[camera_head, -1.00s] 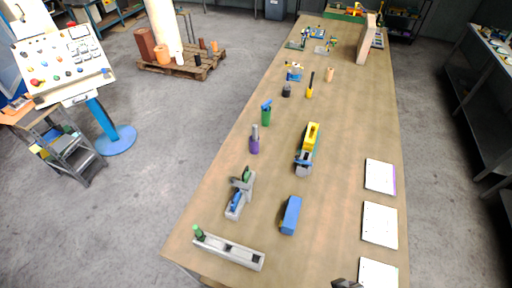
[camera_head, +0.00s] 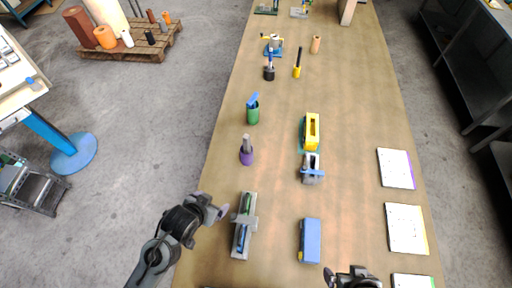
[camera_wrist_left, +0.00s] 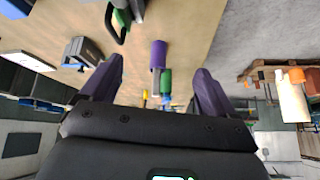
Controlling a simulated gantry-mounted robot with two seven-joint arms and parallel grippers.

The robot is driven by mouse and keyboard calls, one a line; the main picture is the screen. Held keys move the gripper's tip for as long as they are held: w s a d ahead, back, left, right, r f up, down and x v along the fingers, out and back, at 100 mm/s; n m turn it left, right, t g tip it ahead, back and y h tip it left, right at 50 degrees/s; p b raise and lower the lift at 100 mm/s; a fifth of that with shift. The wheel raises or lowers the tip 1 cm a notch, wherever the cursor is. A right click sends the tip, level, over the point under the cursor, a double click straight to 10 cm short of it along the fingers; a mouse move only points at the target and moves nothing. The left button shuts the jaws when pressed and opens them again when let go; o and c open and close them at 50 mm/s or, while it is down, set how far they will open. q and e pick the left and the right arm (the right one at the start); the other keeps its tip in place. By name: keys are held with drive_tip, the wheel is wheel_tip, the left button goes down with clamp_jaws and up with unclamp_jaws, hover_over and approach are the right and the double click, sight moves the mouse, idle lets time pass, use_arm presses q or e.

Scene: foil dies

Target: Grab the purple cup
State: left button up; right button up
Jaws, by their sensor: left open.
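The purple cup (camera_head: 246,156) stands on the table left of the middle, with a grey object sticking out of its top. It also shows in the left wrist view (camera_wrist_left: 158,52), ahead of and between the fingers. My left gripper (camera_head: 217,206) is open and empty at the table's left edge, nearer than the cup and apart from it. Its two dark fingers are spread in the left wrist view (camera_wrist_left: 160,68). My right gripper (camera_head: 352,274) is only partly in view at the bottom edge, and its jaw opening is unclear.
A green cup (camera_head: 253,114) stands beyond the purple one.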

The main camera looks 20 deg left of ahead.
use_arm(q)
drive_tip(key=w+f+t+h+b, duration=0.2)
drive_tip(key=w+f+t+b, duration=0.3)
drive_tip(key=w+f+b, duration=0.85)
drive_tip(key=m+t+h, duration=0.1)
drive_tip(key=t, duration=0.1)
approach(245, 151)
drive_tip(key=w+f, duration=0.1)
drive_tip(key=w, duration=0.1)
drive_tip(key=b+x, duration=0.1)
drive_tip(key=x, duration=0.3)
drive_tip(key=shift+w+d+f, duration=0.1)
drive_tip(key=shift+d+b+x, duration=0.1)
drive_tip(key=shift+b+x, duration=0.1)
drive_tip(key=shift+x, duration=1.45)
drive_tip(key=shift+d+b+x, duration=0.15)
drive_tip(key=shift+b+x, duration=0.05)
drive_tip(key=shift+x, duration=1.4)
drive_tip(key=shift+c, duration=0.2)
drive_tip(key=c, duration=1)
drive_tip(key=shift+c, duration=0.3)
drive_tip(key=shift+r, duration=0.35)
